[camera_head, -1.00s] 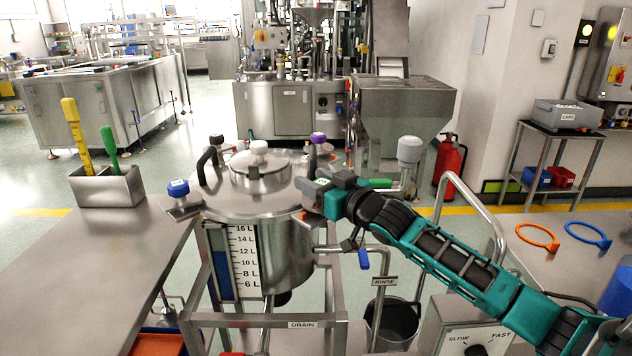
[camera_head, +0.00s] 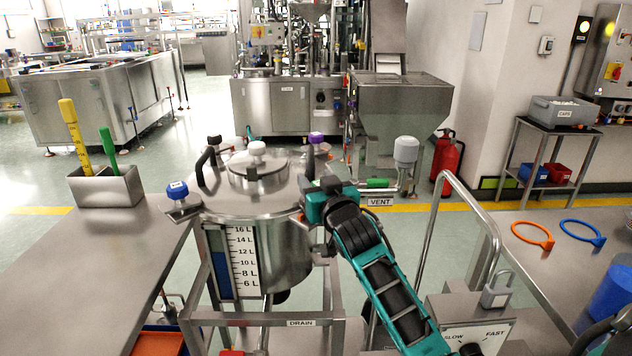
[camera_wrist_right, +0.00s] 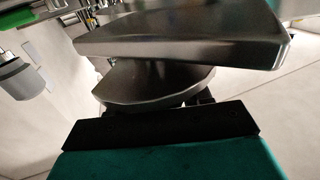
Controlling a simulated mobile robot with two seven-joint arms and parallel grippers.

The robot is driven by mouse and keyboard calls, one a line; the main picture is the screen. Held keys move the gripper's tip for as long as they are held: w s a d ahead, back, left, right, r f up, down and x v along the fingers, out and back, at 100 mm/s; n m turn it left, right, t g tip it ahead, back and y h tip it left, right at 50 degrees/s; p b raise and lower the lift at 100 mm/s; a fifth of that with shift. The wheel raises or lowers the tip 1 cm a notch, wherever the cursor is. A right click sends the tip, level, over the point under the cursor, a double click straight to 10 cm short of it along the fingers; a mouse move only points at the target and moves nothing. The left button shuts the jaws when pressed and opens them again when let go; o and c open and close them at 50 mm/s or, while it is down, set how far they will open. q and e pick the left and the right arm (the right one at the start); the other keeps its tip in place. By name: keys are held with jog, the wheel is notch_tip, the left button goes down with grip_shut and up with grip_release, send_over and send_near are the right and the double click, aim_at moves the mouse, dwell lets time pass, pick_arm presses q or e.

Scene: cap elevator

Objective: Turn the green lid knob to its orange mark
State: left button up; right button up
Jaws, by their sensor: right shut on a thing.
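The steel vessel (camera_head: 270,250) stands in a frame, with its round lid (camera_head: 225,190) on top. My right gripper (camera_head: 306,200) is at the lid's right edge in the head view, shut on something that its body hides. The green lid knob does not show clearly there, so I take it to be between the fingers. The orange mark cannot be made out. The right wrist view shows grey metal surfaces (camera_wrist_right: 185,35) above the dark front edge of my gripper, but no green knob in the jaws. My left gripper is not in view.
A blue knob (camera_head: 177,190) and a purple knob (camera_head: 316,138) sit around the lid. A green handle (camera_head: 379,183) and grey cap (camera_head: 406,150) stand right of it by the VENT sign (camera_head: 380,202). A bent rail (camera_head: 468,200) rises near my right arm.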

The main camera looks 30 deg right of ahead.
jog(key=shift+r, duration=0.2)
jog(key=o, duration=1)
jog(key=shift+f, duration=0.15)
jog(key=shift+c, duration=0.2)
jog(key=v, duration=1.3)
jog(key=shift+w+f, duration=0.1)
jog(key=s+a+f+n+g+y, duration=0.1)
jog(key=s+a+f+g+y, duration=0.1)
jog(key=s+a+f, duration=0.3)
jog(key=s+a+f+n+g+y, duration=0.2)
jog(key=s+a+f, duration=0.3)
jog(key=f, duration=0.9)
jog(key=s+a+f+n+g+y, duration=0.2)
jog(key=s+a+f, duration=0.3)
jog(key=f, duration=0.5)
jog(key=shift+f+g+y, duration=0.2)
jog(key=shift+g+y, duration=0.1)
